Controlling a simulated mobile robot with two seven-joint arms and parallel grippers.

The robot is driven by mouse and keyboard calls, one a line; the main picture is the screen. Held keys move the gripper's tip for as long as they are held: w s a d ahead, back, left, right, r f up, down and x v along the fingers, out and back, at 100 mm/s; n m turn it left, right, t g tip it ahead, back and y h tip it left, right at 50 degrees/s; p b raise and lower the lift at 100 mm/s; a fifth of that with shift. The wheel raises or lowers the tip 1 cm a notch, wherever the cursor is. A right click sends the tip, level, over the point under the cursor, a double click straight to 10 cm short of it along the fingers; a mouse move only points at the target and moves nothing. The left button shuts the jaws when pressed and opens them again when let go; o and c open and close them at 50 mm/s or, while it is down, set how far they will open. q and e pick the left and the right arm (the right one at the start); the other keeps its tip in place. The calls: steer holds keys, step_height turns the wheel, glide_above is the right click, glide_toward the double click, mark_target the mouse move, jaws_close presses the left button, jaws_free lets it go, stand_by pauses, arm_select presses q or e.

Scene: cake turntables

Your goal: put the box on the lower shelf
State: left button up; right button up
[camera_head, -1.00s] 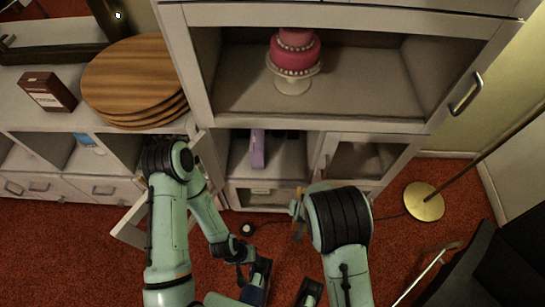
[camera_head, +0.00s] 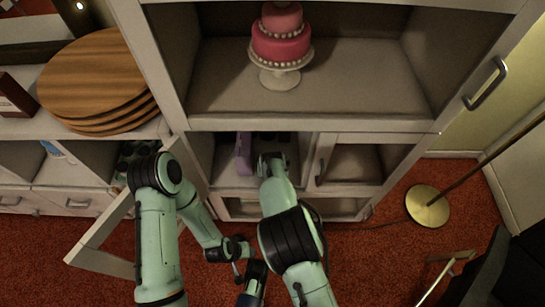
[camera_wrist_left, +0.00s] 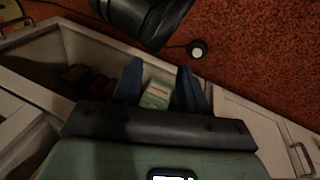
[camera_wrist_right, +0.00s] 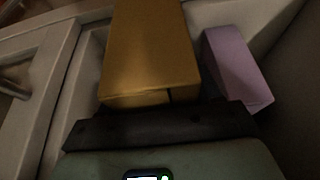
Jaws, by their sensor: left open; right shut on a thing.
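The box (camera_wrist_right: 150,50) is yellow-brown and fills the upper middle of the right wrist view. My right gripper (camera_head: 272,163) is shut on it, with its fingers mostly hidden. In the head view the gripper is at the opening of the cabinet's lower shelf (camera_head: 230,181), and the box is hidden by my arm. I cannot tell whether the box touches the shelf. A purple box (camera_wrist_right: 237,68) stands just right of it, apart, also seen in the head view (camera_head: 244,154).
An open cabinet door (camera_head: 100,236) stands left of the shelf. A closed glass door (camera_head: 350,163) borders it on the right. Dark small objects are at the shelf's back. A pink cake (camera_head: 281,38) is on the shelf above. A lamp base (camera_head: 428,210) stands right.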

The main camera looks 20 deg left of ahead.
arm_select(q)
steer(key=f+b, duration=0.1)
steer(key=a+f+b, duration=0.1)
steer(key=f, duration=0.1)
steer(key=a+f+b, duration=0.1)
steer(key=shift+s+f, duration=0.25)
steer(key=shift+f, duration=0.1)
arm_select(e)
steer(key=w+a+f, duration=0.1)
steer(key=w+a, duration=0.1)
steer(key=w, duration=0.5)
steer(key=shift+f, duration=0.15)
steer(key=shift+f, duration=0.15)
steer(key=o, duration=1.3)
arm_select(q)
steer(key=shift+s+f, duration=0.15)
